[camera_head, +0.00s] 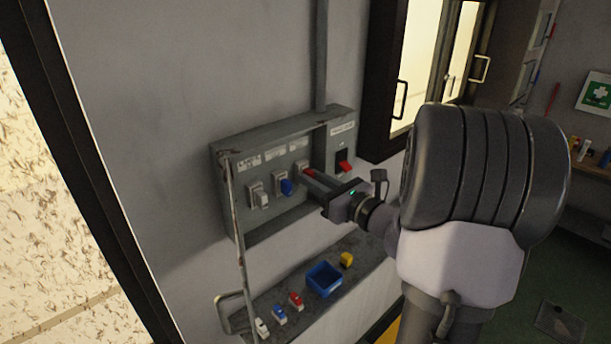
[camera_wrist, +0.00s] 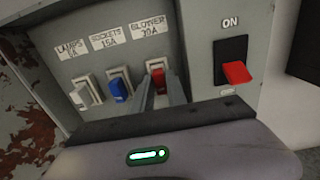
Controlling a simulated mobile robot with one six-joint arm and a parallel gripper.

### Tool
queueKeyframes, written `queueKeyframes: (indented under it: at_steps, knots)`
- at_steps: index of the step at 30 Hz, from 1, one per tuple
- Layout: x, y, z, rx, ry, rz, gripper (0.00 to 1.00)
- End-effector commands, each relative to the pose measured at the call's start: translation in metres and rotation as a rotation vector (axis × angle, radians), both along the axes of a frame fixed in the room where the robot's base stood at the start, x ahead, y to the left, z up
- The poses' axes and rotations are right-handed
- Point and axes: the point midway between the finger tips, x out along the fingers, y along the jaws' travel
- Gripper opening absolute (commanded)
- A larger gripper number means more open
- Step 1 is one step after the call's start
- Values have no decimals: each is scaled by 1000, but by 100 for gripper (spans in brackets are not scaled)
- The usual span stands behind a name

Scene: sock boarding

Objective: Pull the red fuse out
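The red fuse (camera_wrist: 158,81) sits in its holder under the "BLOWER 30A" label in the wrist view. It also shows at the fingertips in the head view (camera_head: 308,172). My gripper (camera_wrist: 159,84) points at it, with one finger on each side. The fingers are apart with the fuse between their tips. Whether they press on it I cannot tell. To the left in the same grey fuse box (camera_head: 226,190) are a blue fuse (camera_wrist: 119,90) under "SOCKETS 15A" and a white fuse (camera_wrist: 87,94) under "LAMPS".
A red switch lever (camera_wrist: 236,72) under "ON" juts out right of the fuses. On the ledge (camera_head: 345,300) below are a blue bin (camera_head: 324,279), a yellow fuse (camera_head: 347,260), and red, blue and white ones. The open box door (camera_head: 238,235) stands at the left.

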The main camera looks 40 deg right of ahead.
Motion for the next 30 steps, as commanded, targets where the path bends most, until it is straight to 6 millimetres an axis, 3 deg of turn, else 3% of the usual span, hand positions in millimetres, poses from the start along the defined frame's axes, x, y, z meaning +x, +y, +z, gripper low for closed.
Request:
queueKeyframes:
  at_steps: [8, 30]
  knots:
    - [-2, 0, 0, 0, 0, -1, 0]
    - [-33, -3, 0, 0, 0, -1, 0]
